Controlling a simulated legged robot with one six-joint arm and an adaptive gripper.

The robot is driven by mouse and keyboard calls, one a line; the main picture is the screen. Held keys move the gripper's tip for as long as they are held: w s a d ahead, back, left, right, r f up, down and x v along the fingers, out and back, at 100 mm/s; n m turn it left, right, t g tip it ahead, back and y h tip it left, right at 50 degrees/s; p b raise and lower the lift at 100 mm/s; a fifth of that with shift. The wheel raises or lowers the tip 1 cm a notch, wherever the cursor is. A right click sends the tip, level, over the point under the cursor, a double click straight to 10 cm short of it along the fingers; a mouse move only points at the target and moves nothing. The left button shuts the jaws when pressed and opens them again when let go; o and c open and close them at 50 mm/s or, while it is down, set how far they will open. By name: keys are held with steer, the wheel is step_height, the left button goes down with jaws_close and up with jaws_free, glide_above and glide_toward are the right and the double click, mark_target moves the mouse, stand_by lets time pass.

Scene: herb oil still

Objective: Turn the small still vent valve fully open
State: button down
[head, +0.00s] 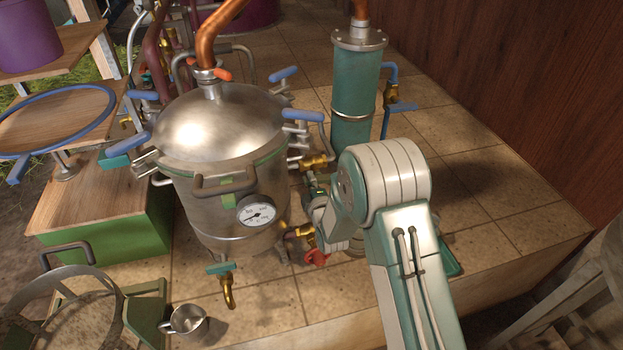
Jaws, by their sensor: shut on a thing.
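The steel still (225,170) stands on the tiled top, with a round dial gauge (256,210) on its front. A small brass valve (318,162) sits on a thin pipe at the still's right side; I take it as the vent valve. My gripper (312,183) is just below this valve, between the still and my forearm, shut on what appears to be its handle. The fingertips and the handle are small and partly hidden, so I cannot tell the handle's angle. Another brass valve with a red handle (317,259) is lower down, below my wrist.
A green column (357,95) with a blue-handled valve (400,106) stands behind my arm. Blue clamp handles (303,115) stick out around the still's lid. A brass tap (228,288) and a metal cup (187,320) are in front. Tiles at the right are clear.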

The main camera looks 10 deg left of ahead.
steer(key=shift+s+a+f+n, duration=0.15)
steer(key=shift+f+n, duration=0.25)
steer(key=shift+n, duration=0.6)
steer(key=shift+f, duration=0.1)
steer(key=c, duration=0.7)
jaws_free()
steer(key=shift+o, duration=0.3)
steer(key=shift+a, duration=0.1)
steer(key=v, duration=1.1)
steer(key=shift+s, duration=0.3)
